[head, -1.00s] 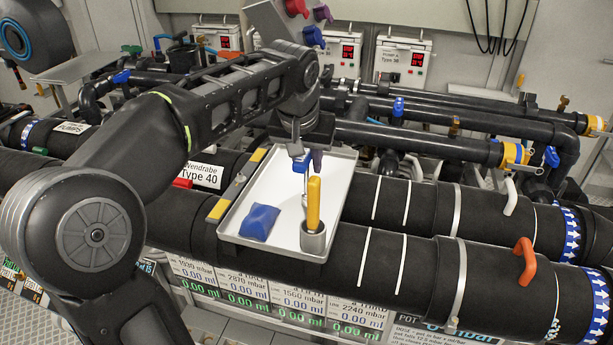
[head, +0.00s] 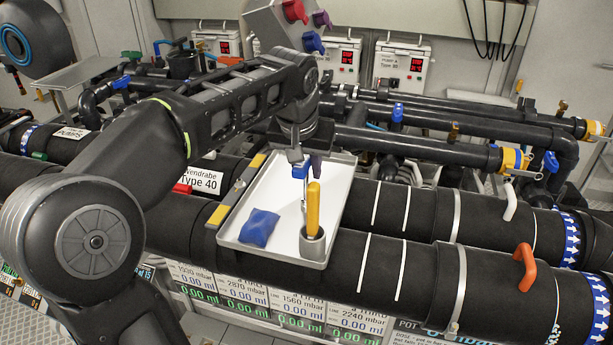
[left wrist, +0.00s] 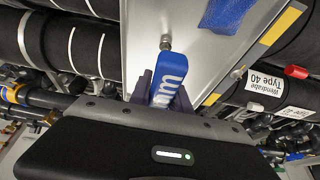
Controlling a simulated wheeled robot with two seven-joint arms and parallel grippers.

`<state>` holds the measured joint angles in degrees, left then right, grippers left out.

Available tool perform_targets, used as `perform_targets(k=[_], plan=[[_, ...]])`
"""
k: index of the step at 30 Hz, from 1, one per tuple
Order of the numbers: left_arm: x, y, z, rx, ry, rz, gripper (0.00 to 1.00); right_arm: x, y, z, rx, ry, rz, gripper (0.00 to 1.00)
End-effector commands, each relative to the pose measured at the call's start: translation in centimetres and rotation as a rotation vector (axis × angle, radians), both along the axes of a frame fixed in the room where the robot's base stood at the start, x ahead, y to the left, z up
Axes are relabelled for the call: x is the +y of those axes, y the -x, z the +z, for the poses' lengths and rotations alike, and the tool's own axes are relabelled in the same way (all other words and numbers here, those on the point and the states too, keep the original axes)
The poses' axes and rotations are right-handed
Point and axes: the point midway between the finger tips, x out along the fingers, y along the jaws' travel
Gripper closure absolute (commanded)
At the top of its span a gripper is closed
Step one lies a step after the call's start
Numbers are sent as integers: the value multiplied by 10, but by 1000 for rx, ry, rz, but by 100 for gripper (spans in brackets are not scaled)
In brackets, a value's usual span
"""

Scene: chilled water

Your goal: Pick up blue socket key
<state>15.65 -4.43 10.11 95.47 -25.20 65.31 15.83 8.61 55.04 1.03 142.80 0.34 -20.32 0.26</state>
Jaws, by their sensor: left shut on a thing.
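The blue socket key (left wrist: 167,88) has a blue handle with white lettering and a metal shaft end, seen in the left wrist view. My left gripper (left wrist: 165,90) is shut on its handle. Whether the shaft's lower end is inside the cup cannot be told. My right gripper is not in view.
A yellow-handled tool (head: 313,208) stands in the cup, close beside the key. A blue pouch (head: 259,227) lies on the metal-rimmed tray (head: 276,190). Thick black pipes (head: 400,265) run under and beside the tray. An orange handle (head: 525,266) stands up at the right.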

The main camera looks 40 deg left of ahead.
Motion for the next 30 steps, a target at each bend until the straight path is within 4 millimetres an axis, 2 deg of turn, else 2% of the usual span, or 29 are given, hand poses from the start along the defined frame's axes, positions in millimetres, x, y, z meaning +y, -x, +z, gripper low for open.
perform_targets(k=[4, 8, 16, 18, 23, 30], plan=[[0, -1, 7, -3, 0, 0, 100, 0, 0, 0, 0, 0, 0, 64], [0, -1, 23, -5, -1, 0, 100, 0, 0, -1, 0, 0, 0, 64], [0, -1, 76, -5, 0, -1, 100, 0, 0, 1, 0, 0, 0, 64], [0, -1, 91, -3, 0, -2, 100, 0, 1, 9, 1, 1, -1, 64], [0, 0, 101, -2, 0, 0, 100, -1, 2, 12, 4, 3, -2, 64], [0, 0, 101, -1, 0, 0, 100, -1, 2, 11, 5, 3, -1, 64]])
